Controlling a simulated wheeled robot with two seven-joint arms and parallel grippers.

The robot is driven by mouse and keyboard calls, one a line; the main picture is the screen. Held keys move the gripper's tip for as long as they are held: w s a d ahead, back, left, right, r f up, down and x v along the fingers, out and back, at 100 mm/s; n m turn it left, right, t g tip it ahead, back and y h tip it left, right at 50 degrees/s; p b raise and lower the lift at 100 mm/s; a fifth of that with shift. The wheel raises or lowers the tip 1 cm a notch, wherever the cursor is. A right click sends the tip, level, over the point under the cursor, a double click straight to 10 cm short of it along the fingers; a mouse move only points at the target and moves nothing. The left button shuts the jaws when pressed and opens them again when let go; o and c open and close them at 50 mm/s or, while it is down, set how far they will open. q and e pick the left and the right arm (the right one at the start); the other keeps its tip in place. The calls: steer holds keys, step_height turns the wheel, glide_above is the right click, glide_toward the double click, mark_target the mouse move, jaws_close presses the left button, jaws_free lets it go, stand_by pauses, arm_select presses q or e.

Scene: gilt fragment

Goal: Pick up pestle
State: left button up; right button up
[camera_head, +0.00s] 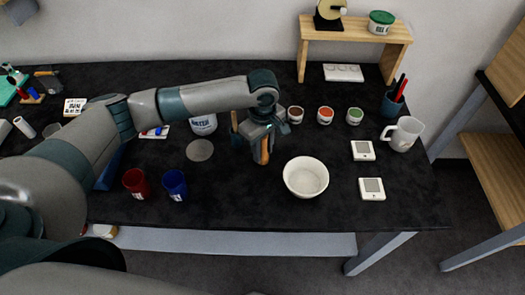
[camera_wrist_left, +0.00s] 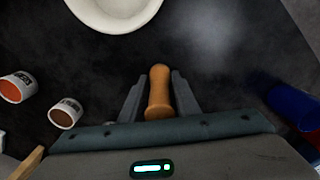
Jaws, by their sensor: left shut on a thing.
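The pestle (camera_head: 264,150) is a wooden, orange-brown rod held in my left gripper (camera_head: 258,143), left of the white bowl. In the left wrist view the pestle (camera_wrist_left: 159,92) sits between the two fingers of the left gripper (camera_wrist_left: 159,96), which are shut on it. Its rounded end points away from the palm toward the bowl side of the picture. Whether it touches the table is unclear. The white bowl (camera_head: 306,177) looks empty and stands just right of the gripper; its rim also shows at the top of the left wrist view (camera_wrist_left: 115,22). My right gripper is not in view.
A red cup (camera_head: 136,183) and a blue cup (camera_head: 174,185) stand to the left. Several small open pots, one of them orange-filled (camera_head: 325,115), stand behind the bowl. White scales (camera_head: 372,189) and a white pitcher (camera_head: 402,134) are at right. The table (camera_head: 235,208) is clear in front.

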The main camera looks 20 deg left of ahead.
mark_target(263, 143)
arm_select(q)
steer(key=shift+r, duration=0.4)
step_height(263, 143, up, 2)
steer(key=shift+d+r+b, duration=0.1)
steer(key=shift+r+b, duration=0.15)
steer(key=shift+b, duration=0.5)
steer(key=s+d+r+b, duration=0.1)
steer(key=d+r+b, duration=0.2)
steer(key=d+r, duration=0.4)
steer(key=d, duration=0.4)
steer(key=shift+s+d, duration=0.2)
